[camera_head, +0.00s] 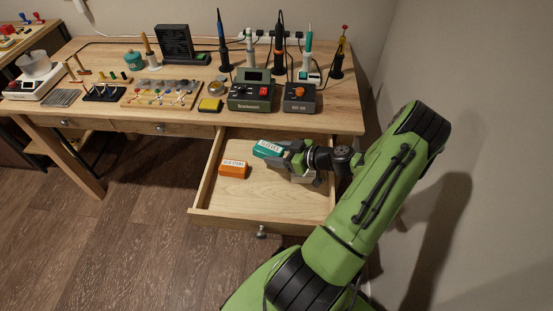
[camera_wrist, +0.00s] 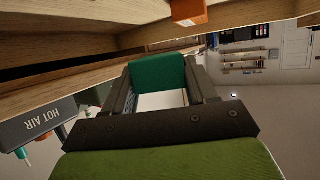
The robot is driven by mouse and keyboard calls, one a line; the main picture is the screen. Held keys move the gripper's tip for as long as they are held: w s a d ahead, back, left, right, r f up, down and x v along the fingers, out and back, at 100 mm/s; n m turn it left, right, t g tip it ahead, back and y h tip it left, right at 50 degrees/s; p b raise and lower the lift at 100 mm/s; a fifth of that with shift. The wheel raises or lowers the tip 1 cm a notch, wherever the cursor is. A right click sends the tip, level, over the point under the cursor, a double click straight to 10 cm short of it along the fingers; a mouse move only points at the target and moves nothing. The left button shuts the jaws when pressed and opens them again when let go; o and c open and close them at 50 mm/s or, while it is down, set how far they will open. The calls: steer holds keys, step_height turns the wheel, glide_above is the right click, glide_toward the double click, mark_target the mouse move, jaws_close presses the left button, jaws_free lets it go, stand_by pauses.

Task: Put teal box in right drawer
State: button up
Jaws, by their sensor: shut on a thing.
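The teal box (camera_head: 268,149) has a white label on top. It is held in my gripper (camera_head: 285,152), above the open right drawer (camera_head: 262,199), toward its back. In the wrist view the teal box (camera_wrist: 158,73) sits between the two fingers of my gripper (camera_wrist: 158,82), which is shut on it. The drawer is pulled out from under the table's right end. I cannot tell whether the box touches the drawer floor. Part of the drawer's right side is hidden behind my arm.
An orange box (camera_head: 233,169) lies in the drawer's left part; it also shows in the wrist view (camera_wrist: 188,11). The drawer floor in front is clear. The tabletop (camera_head: 215,118) above holds soldering stations, irons and a yellow-topped box (camera_head: 210,105). A wall stands at the right.

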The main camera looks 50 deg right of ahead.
steer(key=shift+f, duration=0.7)
steer(key=shift+f, duration=0.1)
steer(key=shift+f+b, duration=0.3)
steer(key=shift+b, duration=0.25)
steer(key=shift+f, duration=0.2)
steer(key=o, duration=1.1)
steer(key=shift+c, duration=0.2)
steer(key=shift+r, duration=0.15)
